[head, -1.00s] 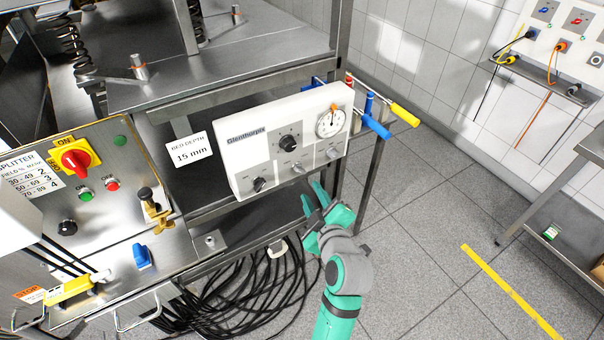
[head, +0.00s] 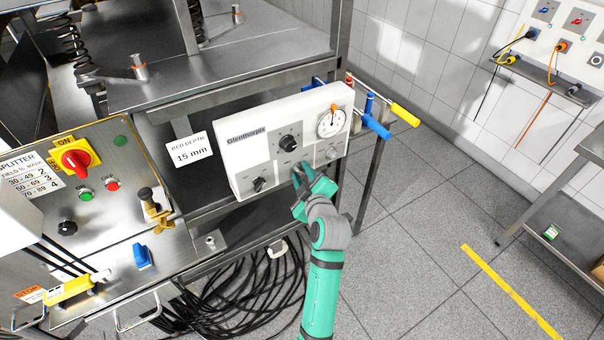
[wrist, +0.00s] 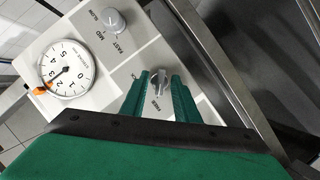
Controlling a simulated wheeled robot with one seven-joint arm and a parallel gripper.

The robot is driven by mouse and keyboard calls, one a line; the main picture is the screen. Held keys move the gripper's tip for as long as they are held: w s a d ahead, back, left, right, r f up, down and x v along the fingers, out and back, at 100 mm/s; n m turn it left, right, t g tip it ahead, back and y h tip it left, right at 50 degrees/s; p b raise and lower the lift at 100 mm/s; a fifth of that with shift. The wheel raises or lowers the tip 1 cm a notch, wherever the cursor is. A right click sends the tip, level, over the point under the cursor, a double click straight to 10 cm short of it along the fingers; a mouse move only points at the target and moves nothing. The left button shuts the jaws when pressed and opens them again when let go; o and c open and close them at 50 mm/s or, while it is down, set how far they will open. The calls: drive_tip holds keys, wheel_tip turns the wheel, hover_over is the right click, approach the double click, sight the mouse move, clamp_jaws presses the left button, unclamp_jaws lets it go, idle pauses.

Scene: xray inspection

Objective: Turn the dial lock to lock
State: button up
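The white control box (head: 246,157) carries a small silver lever knob (wrist: 159,83) with printed labels beside it, only partly readable, one ending in "CK". This knob shows between my fingertips in the wrist view. My gripper (head: 302,172) is at the lower middle of the box face, and it also shows in the wrist view (wrist: 160,86). Its two green fingers are apart, one on each side of the knob. I cannot tell if they touch it. In the head view my gripper mostly hides the knob. A round dial gauge (head: 330,124) with an orange lever (wrist: 44,88) sits at the box's upper right.
A speed knob (wrist: 115,21) marked SLOW, MID and FAST is close to the gauge. A black knob (head: 289,144) and a lower-left knob (head: 259,184) are on the same face. Blue handles (head: 376,126) and a yellow handle (head: 404,115) stick out at the right.

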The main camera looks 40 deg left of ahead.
clamp_jaws()
